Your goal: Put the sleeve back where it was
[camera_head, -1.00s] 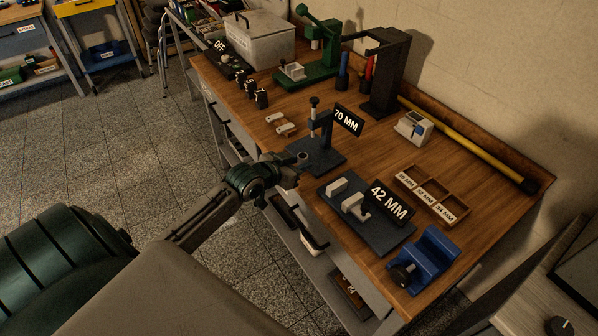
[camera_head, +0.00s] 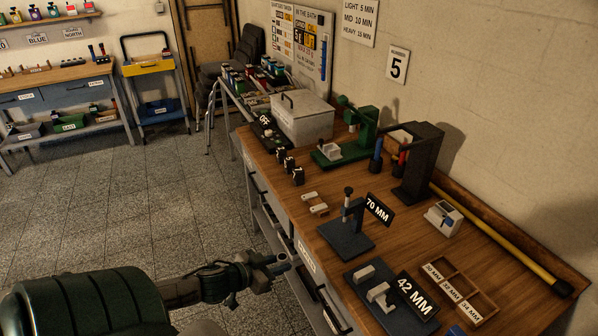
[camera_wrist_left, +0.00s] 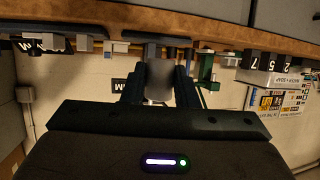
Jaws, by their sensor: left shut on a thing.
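My left gripper (camera_head: 278,266) is in front of the bench's near edge, left of the 70 MM stand and apart from it. In the left wrist view the gripper (camera_wrist_left: 158,88) is shut on a grey cylinder, the sleeve (camera_wrist_left: 159,78), which sits between the two dark fingers. In the head view the sleeve is small and hard to tell from the fingertips. A wooden tray (camera_head: 463,281) with three labelled compartments lies at the right of the bench; its compartments look empty. My right gripper is not in view.
The 70 MM stand (camera_head: 347,238) and the 42 MM fixture (camera_head: 392,308) stand near the bench's front edge. Small pale blocks (camera_head: 316,207), a green press (camera_head: 350,150), a dark frame (camera_head: 418,170) and a yellow bar (camera_head: 500,240) are behind. The floor at left is clear.

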